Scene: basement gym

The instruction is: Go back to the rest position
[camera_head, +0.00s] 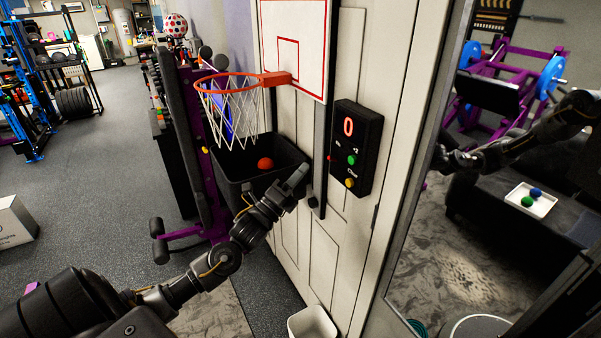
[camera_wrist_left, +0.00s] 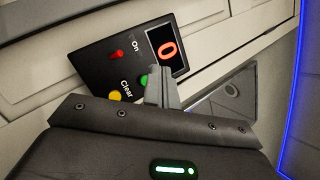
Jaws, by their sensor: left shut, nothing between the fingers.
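My left gripper (camera_head: 297,180) is shut and empty, its arm reaching in from the lower left. In the head view its tip shows left of the black control panel (camera_head: 356,148) and in front of the black bin. The panel shows a red 0 with red, green and yellow buttons. In the left wrist view the shut fingers (camera_wrist_left: 162,90) overlap the lower edge of the panel (camera_wrist_left: 110,68), near the green button; I cannot tell the gap. My right gripper is not in view.
A basketball hoop (camera_head: 243,82) hangs above a black bin (camera_head: 232,168) holding an orange ball (camera_head: 265,163). A mirror (camera_head: 470,225) at the right reflects an arm and a tray with balls. A white bin (camera_head: 312,322) stands below. Open floor (camera_head: 110,160) lies left.

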